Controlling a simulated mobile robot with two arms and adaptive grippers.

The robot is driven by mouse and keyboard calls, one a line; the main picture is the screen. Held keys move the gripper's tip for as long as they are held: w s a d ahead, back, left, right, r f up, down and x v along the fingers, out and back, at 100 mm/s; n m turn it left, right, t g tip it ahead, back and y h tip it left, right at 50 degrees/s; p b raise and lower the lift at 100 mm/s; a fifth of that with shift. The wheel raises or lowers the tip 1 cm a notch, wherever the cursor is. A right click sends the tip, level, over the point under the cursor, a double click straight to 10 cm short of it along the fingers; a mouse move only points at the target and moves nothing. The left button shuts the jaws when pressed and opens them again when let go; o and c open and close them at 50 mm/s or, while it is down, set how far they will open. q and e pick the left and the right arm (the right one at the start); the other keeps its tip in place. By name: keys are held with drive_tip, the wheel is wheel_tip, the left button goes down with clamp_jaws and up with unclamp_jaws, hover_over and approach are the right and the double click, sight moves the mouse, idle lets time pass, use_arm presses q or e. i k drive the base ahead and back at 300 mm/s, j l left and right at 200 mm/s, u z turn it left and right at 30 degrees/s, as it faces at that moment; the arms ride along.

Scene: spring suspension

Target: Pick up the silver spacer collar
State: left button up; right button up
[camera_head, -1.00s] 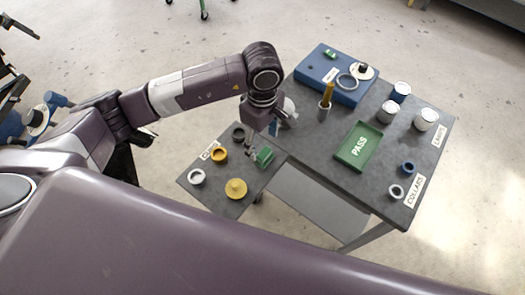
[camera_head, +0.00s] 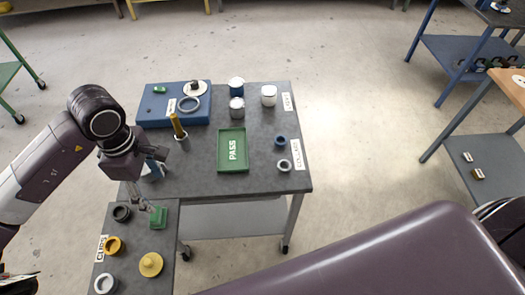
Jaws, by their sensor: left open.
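The silver spacer collar (camera_head: 284,165) is a small pale ring on the grey table (camera_head: 210,178), beside the COLLARS label near the right edge. A dark blue collar (camera_head: 280,141) lies just behind it. My right gripper is not in view.
The green PASS tray (camera_head: 221,162) is empty. Cups and a yellow cap (camera_head: 150,264) sit on the side table (camera_head: 140,230).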

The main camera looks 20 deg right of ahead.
sight(284, 162)
drive_tip(key=z, duration=0.85)
